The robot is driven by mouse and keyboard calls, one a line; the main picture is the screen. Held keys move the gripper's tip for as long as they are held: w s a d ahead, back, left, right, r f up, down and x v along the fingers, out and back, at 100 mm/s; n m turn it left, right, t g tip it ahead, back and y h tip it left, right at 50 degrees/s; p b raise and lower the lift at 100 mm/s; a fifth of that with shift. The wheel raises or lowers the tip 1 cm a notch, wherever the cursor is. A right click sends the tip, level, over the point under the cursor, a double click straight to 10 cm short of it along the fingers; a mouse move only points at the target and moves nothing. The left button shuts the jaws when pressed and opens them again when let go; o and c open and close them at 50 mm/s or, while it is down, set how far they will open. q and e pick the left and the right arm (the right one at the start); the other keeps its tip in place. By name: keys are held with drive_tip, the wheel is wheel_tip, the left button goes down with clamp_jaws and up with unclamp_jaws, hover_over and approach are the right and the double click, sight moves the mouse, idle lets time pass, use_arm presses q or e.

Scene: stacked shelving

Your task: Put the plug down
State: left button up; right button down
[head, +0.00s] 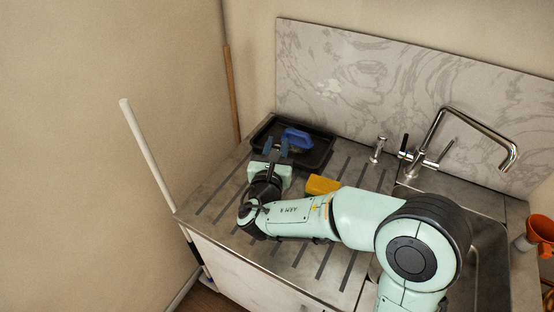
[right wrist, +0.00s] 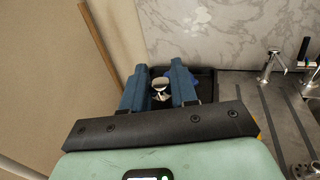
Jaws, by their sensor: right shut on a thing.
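My right gripper (head: 276,146) reaches over the near-left part of a black tray (head: 325,160) on the draining board. In the right wrist view its two blue fingers (right wrist: 160,82) are shut on a small silver and dark plug (right wrist: 160,90) between their tips. The plug cannot be made out clearly in the head view. The tray also shows beyond the fingers in the right wrist view (right wrist: 207,83). Whether the plug touches the tray cannot be told. My left gripper is not in view.
A blue-handled item (head: 298,138) lies in the tray, just right of the fingers. A yellow block (head: 322,185) sits on the board beside my right arm. A tap (head: 440,135) and sink (head: 490,260) are to the right. The marble backsplash (head: 400,95) rises behind.

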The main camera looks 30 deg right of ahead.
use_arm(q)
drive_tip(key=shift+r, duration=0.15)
use_arm(e)
drive_tip(key=shift+r, duration=0.9)
